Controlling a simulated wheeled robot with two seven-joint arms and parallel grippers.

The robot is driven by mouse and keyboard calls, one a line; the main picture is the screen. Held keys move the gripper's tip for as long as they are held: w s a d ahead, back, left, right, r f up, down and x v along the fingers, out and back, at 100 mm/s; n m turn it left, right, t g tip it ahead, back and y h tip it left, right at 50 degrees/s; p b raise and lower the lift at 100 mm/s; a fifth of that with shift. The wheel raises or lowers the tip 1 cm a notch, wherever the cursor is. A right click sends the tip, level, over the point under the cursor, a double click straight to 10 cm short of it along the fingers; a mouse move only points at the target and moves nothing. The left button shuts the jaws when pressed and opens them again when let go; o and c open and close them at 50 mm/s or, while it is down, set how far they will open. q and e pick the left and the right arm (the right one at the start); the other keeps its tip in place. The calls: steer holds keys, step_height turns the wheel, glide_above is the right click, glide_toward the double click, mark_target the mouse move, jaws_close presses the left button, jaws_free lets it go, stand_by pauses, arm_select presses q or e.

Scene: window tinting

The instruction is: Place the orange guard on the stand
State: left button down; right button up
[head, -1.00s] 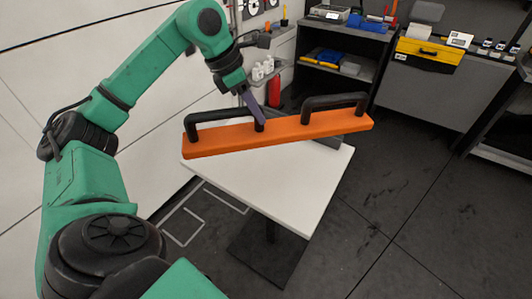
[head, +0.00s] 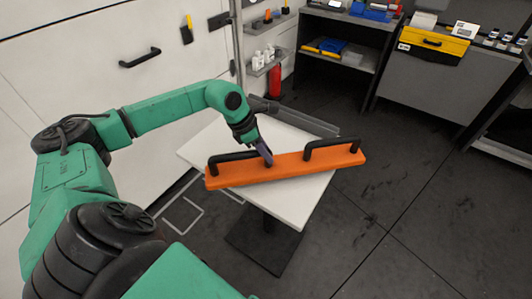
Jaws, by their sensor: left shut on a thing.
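The orange guard (head: 287,168) is a long bar with two black handles on its upper side. It shows in the middle of the head view, over the white-topped stand (head: 305,200). My left gripper (head: 265,154) is shut on the left black handle (head: 235,157), near that handle's right end. The guard slants slightly, its right end farther up in the picture and past the stand's right edge. I cannot tell whether the guard touches the top. My right gripper is not in view.
A grey ledge or tray (head: 300,120) runs along the stand's far edge. A wall with a black handle (head: 140,58) is at the left. Shelves with blue bins and a yellow case (head: 434,43) stand at the back. The dark floor (head: 400,200) at the right is clear.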

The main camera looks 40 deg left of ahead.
arm_select(q)
steer(key=shift+a+f, duration=0.1)
steer(key=shift+f, duration=0.85)
steer(key=c, duration=0.6)
jaws_free()
steer(key=shift+s, duration=0.1)
steer(key=shift+r, duration=0.15)
steer(key=b+v, duration=0.3)
steer(key=v, duration=0.8)
steer(key=shift+r, duration=0.1)
steer(key=shift+s+r, duration=0.15)
steer(key=shift+r, duration=0.25)
